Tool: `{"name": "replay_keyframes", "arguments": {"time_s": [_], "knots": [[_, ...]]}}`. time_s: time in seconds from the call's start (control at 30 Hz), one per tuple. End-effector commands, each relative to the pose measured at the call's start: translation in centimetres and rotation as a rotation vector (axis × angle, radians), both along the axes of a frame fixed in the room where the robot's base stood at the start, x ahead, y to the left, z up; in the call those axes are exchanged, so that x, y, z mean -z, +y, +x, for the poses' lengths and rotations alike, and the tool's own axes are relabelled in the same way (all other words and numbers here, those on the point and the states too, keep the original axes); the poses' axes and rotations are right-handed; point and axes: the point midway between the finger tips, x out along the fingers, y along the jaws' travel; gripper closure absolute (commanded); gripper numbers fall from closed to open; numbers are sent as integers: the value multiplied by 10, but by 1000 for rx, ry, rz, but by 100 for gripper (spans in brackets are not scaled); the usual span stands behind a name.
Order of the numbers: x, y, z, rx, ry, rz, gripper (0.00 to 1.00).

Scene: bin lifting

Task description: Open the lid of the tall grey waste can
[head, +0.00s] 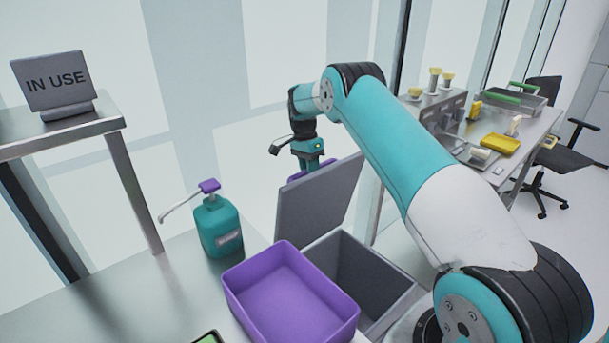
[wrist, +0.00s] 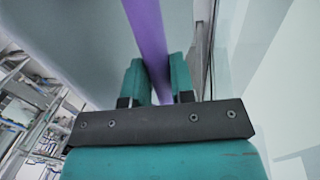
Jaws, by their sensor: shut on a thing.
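The tall grey waste can (head: 365,275) stands behind the purple tray in the head view, and I see into its dark inside. Its grey lid (head: 318,207) is tilted up, nearly upright, at the far side of the can. My gripper (head: 312,165) is at the lid's top edge, behind it. In the wrist view my gripper (wrist: 158,85) has its two teal fingers closed on a purple strip (wrist: 147,35), which looks like the lid's handle. A bit of purple also shows at the lid's top in the head view. The fingertips are hidden behind the lid there.
An open purple tray (head: 290,295) is on the bench in front of the can. A teal pump bottle (head: 218,228) stands left of it. An "IN USE" sign (head: 55,82) is on a side table. A workbench (head: 510,145) and chair are at the right.

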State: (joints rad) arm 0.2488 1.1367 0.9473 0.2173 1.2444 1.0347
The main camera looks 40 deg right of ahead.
Motion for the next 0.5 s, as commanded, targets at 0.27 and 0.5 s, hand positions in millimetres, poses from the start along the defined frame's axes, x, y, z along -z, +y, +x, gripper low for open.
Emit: {"name": "replay_keyframes", "arguments": {"time_s": [0.27, 0.5], "knots": [[8, -11, 4, 16, 10, 2, 100], [9, -12, 4, 17, 14, 2, 100]]}}
